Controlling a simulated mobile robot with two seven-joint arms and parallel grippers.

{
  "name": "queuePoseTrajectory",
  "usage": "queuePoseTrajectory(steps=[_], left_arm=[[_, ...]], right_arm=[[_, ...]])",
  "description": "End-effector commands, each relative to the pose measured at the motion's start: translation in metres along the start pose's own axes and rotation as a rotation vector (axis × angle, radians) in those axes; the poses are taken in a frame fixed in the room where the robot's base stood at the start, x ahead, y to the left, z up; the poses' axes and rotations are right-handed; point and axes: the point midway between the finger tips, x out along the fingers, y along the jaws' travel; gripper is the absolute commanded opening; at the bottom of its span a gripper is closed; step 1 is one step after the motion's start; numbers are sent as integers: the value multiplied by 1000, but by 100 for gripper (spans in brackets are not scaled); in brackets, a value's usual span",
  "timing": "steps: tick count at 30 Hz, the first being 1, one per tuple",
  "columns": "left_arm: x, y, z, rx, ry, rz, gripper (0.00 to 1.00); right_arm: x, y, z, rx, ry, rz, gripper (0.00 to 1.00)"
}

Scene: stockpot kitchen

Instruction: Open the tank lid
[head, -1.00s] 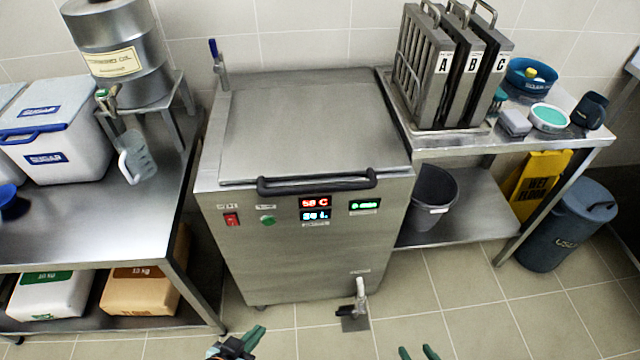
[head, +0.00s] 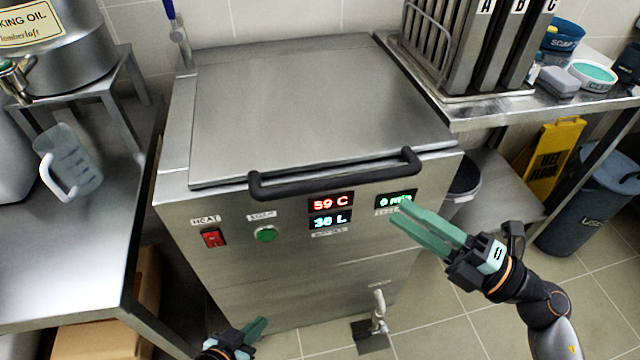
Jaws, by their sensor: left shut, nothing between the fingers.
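The steel tank (head: 300,260) stands in the middle with its flat lid (head: 290,105) closed. A black bar handle (head: 335,178) runs along the lid's front edge. My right gripper (head: 401,212) is open and empty. Its green fingers point up and left, in front of the tank's right front, below the handle's right end and apart from the handle. My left gripper (head: 258,326) is shut and empty, low in front of the tank at the bottom of the view.
The front panel has a red heat switch (head: 213,237), a green button (head: 265,234) and displays reading 59 C and 36 L. A drain tap (head: 379,310) sticks out low down. A steel table (head: 70,260) with a jug (head: 75,165) flanks the left; a shelf with lettered racks (head: 480,50) flanks the right.

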Motion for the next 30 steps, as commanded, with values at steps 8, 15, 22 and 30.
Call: queuePoseTrajectory(steps=[8, 15, 22, 30], left_arm=[[2, 4, 1, 5, 4, 12, 0], [1, 7, 5, -6, -18, 15, 0], [3, 8, 9, -16, -25, 14, 0], [4, 5, 9, -16, -22, 8, 0]], right_arm=[[10, -10, -7, -73, 61, -53, 37], [56, -11, -10, -71, 59, -48, 37], [99, -15, -12, -70, 58, -49, 37], [123, -17, -14, -69, 57, -52, 37]])
